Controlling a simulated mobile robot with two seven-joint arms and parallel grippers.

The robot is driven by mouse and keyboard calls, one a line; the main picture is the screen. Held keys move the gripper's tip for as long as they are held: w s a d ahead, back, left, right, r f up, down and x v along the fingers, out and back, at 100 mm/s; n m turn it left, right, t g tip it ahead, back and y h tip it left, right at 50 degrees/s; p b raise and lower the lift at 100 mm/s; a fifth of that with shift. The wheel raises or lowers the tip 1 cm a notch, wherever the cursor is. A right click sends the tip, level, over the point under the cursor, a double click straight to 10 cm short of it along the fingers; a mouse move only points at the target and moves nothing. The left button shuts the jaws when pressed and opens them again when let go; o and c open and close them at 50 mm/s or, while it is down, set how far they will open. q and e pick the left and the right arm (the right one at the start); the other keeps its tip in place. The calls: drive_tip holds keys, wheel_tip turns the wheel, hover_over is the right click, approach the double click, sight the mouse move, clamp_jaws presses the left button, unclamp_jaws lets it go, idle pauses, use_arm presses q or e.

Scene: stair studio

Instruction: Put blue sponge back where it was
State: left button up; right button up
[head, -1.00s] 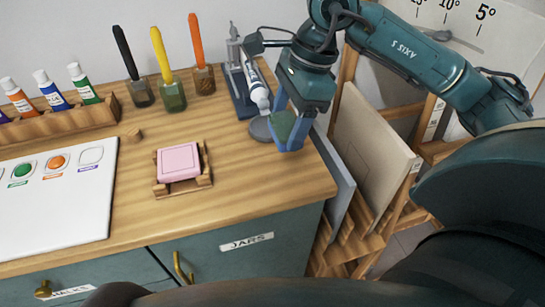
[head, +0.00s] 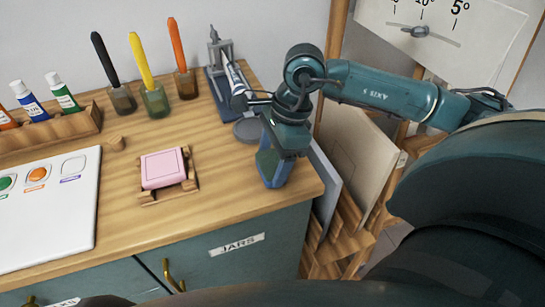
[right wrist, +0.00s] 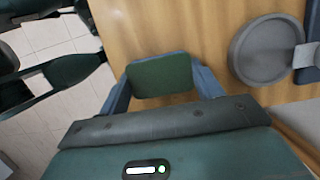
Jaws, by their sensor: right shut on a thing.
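My right gripper (head: 273,172) has blue fingers and points down over the right front corner of the wooden worktop. It is shut on a block with a flat dark green face, which shows between the fingers in the right wrist view (right wrist: 160,75). No plainly blue sponge shows elsewhere. A pink sponge-like block (head: 163,167) sits in a small wooden holder (head: 181,188) left of the gripper, apart from it. My left gripper is not in view.
A round grey disc (head: 248,131) lies by a metal stand (head: 219,60) behind the gripper. Handled jars (head: 153,98), a paint tube rack (head: 60,130) and a white palette (head: 60,215) stand left. Canvases (head: 357,160) lean right of the cabinet. Bare worktop lies between holder and gripper.

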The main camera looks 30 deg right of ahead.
drive_tip(key=o, duration=1)
drive_tip(key=shift+f, duration=0.1)
drive_tip(key=shift+c, duration=0.2)
drive_tip(key=v, duration=1.2)
